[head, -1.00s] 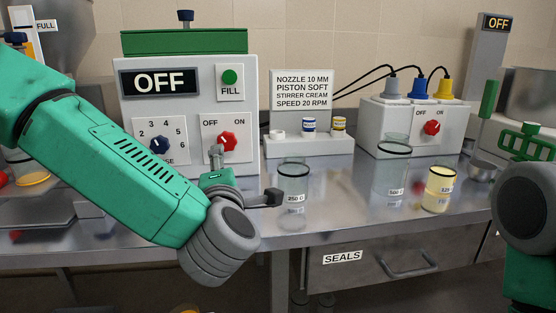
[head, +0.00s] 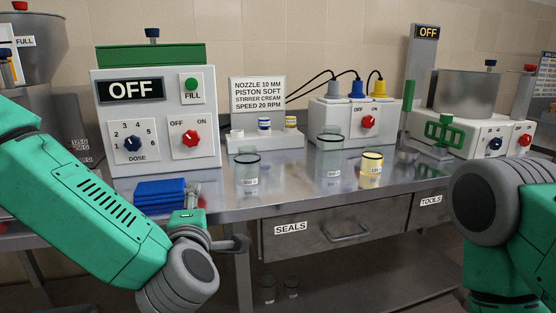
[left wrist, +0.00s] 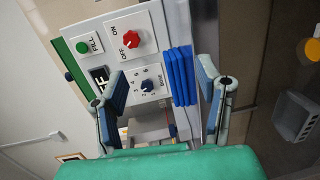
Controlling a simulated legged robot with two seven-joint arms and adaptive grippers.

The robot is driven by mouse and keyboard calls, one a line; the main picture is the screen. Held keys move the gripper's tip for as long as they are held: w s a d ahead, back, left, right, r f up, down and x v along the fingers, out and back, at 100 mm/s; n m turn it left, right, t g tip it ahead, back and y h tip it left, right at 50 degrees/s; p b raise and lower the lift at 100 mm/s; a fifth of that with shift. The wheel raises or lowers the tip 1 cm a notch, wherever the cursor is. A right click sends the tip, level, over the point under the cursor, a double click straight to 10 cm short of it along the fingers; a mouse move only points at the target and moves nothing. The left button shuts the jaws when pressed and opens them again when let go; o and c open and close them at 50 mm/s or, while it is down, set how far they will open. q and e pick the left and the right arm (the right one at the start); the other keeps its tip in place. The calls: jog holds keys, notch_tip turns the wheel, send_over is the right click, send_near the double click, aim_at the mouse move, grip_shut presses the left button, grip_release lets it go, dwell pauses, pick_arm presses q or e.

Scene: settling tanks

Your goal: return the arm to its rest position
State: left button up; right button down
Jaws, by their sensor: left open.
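My left arm comes in from the left in the head view, its forearm sloping down to a grey wrist joint low in front of the bench. My left gripper (head: 213,220) is partly hidden by that wrist and is near the bench's front edge. In the left wrist view the gripper (left wrist: 160,78) shows two spread fingers with nothing held between them. A stack of blue pads (head: 160,194) lies on the bench just behind the gripper; it also shows in the left wrist view (left wrist: 181,76) beyond the fingers. My right arm shows at the right edge; its gripper is out of view.
The dosing box (head: 155,110) with its OFF display stands behind the blue stack. An empty glass beaker (head: 248,178), another clear beaker (head: 330,155) and a yellow-filled one (head: 371,172) stand to the right on the steel bench. The seals drawer (head: 330,232) is shut.

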pick_arm(q)
jog(key=s+a+f+m+g+h+p, duration=0.1)
jog(key=s+f+m+g+h, duration=0.15)
jog(key=s+f+m, duration=0.4)
jog(key=s+f+m+g+h+p, duration=0.1)
jog(key=s+f+m+g, duration=0.15)
jog(key=f, duration=0.65)
jog(key=s+a+f+m+g+h+p, duration=0.1)
jog(key=s+f+m+g, duration=0.3)
jog(key=f, duration=0.4)
jog(key=s+a+f+m+g, duration=0.2)
jog(key=s+a, duration=0.1)
jog(key=s, duration=0.4)
jog(key=s+a+f+m+g+y+p, duration=0.1)
jog(key=s+a+f+m+g, duration=0.1)
jog(key=s, duration=0.6)
jog(key=s+a+f+m+g+p, duration=0.1)
jog(key=s+a+f+m+g, duration=0.1)
jog(key=s, duration=0.5)
jog(key=a+f+m, duration=0.1)
jog(key=a+f, duration=0.1)
jog(key=a, duration=0.1)
jog(key=shift+s+a+m+g, duration=0.15)
jog(key=shift+a+m+g, duration=0.15)
jog(key=shift+m+g, duration=0.1)
